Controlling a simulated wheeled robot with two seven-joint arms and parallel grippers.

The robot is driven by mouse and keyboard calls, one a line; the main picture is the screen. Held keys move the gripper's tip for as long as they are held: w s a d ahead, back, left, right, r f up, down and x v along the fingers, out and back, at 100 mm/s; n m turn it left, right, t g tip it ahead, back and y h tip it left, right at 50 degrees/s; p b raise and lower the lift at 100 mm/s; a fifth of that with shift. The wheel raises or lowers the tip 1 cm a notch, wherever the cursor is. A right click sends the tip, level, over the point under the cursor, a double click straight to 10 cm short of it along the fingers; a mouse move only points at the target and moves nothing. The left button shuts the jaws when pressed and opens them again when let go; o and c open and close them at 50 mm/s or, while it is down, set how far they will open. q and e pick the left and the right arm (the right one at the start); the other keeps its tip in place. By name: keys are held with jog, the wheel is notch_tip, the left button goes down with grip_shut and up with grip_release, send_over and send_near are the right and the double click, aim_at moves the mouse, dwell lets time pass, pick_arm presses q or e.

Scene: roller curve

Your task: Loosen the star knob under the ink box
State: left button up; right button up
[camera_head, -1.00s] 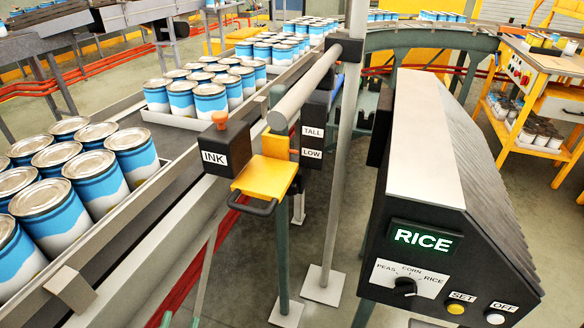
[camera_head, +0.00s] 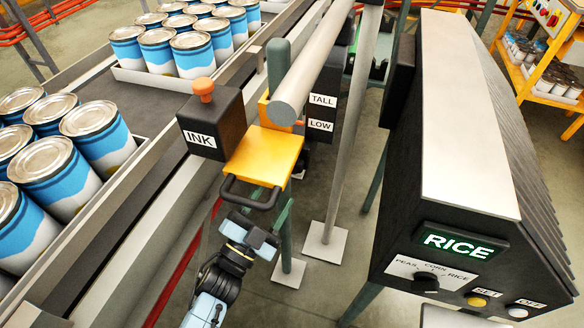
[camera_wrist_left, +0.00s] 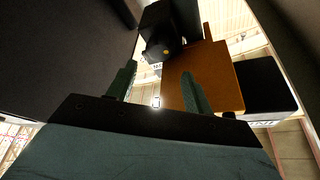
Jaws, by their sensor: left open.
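The black ink box (camera_head: 212,122) has an INK label and an orange knob (camera_head: 204,90) on top. A yellow plate (camera_head: 264,158) with a dark handle (camera_head: 250,194) adjoins it. My left gripper (camera_head: 258,230) is just below the handle in the head view. In the left wrist view, looking up from below, the left gripper (camera_wrist_left: 159,72) is open and empty, its fingers apart under the yellow plate (camera_wrist_left: 212,72). The ink box (camera_wrist_left: 268,86) is at the right there. A dark part with a yellow dot (camera_wrist_left: 161,42) lies beyond the fingertips; I cannot tell if it is the star knob.
A conveyor with trays of blue-and-white cans (camera_head: 45,165) runs on the left. A grey post (camera_head: 352,120) and the TALL/LOW block (camera_head: 322,112) stand close right. The black RICE control cabinet (camera_head: 455,170) is farther right. Floor shows between them.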

pick_arm(q)
jog(key=x, duration=0.7)
jog(key=shift+w+d, duration=0.15)
jog(key=shift+w, duration=0.1)
jog(key=c, duration=0.7)
jog(key=shift+n, duration=0.3)
jog(key=shift+n+t+y+b, duration=0.1)
jog(key=shift+n+t+y, duration=0.5)
jog(key=shift+n, duration=0.95)
jog(key=shift+n+t+y+b, duration=0.1)
jog(key=shift+n+t+y, duration=0.25)
jog(key=shift+n+y, duration=0.8)
jog(key=shift+n+t+y+b, duration=0.1)
jog(key=shift+n+t+y, duration=0.3)
jog(key=shift+n, duration=1.5)
jog(key=o, duration=0.7)
